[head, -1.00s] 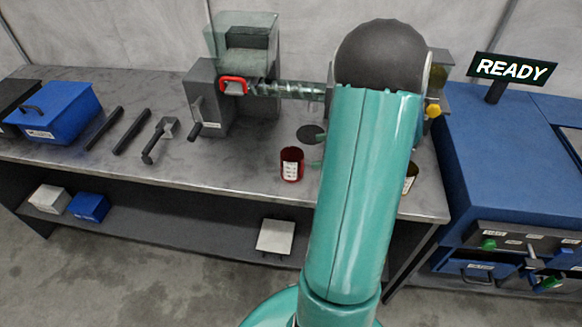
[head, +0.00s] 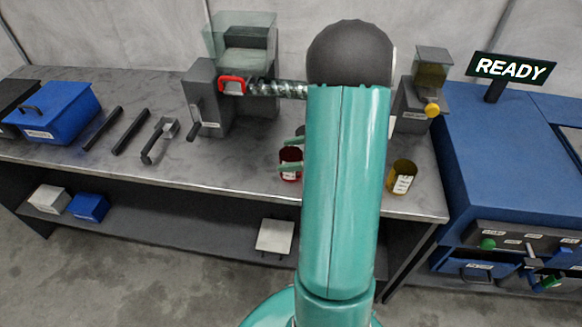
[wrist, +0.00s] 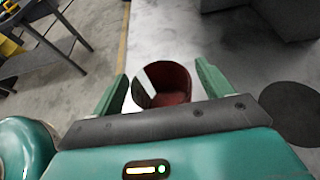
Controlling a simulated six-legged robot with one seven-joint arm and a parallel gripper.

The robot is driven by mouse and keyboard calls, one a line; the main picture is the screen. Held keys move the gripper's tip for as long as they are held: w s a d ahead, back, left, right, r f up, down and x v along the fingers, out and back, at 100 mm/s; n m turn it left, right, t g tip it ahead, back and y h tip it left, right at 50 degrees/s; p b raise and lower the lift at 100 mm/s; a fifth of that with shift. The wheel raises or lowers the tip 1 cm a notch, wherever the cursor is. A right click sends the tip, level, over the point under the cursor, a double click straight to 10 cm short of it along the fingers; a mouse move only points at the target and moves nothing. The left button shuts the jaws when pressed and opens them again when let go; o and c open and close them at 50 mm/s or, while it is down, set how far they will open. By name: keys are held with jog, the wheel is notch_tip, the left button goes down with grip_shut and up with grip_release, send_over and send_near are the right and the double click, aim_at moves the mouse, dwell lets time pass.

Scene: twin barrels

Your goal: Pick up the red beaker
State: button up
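The red beaker (head: 291,155) stands upright near the front edge of the grey bench in the head view, partly hidden by my gripper. In the wrist view the beaker (wrist: 172,85) sits between the two green fingers of my gripper (wrist: 168,86), with its open rim and a white label patch showing. The fingers are apart, one on each side of it, with a gap visible on the right side. My gripper (head: 291,154) shows in the head view as green fingers at the beaker; my arm hides the rest.
An amber beaker (head: 402,177) stands to the right of my arm. A grey machine (head: 208,100) with a crank and a clear hopper is behind at left. A dispenser with a yellow knob (head: 432,110) is at the back right. Black bars and a blue box (head: 60,110) lie further left.

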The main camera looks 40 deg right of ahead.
jog(key=c, duration=1.1)
jog(key=shift+r, duration=0.1)
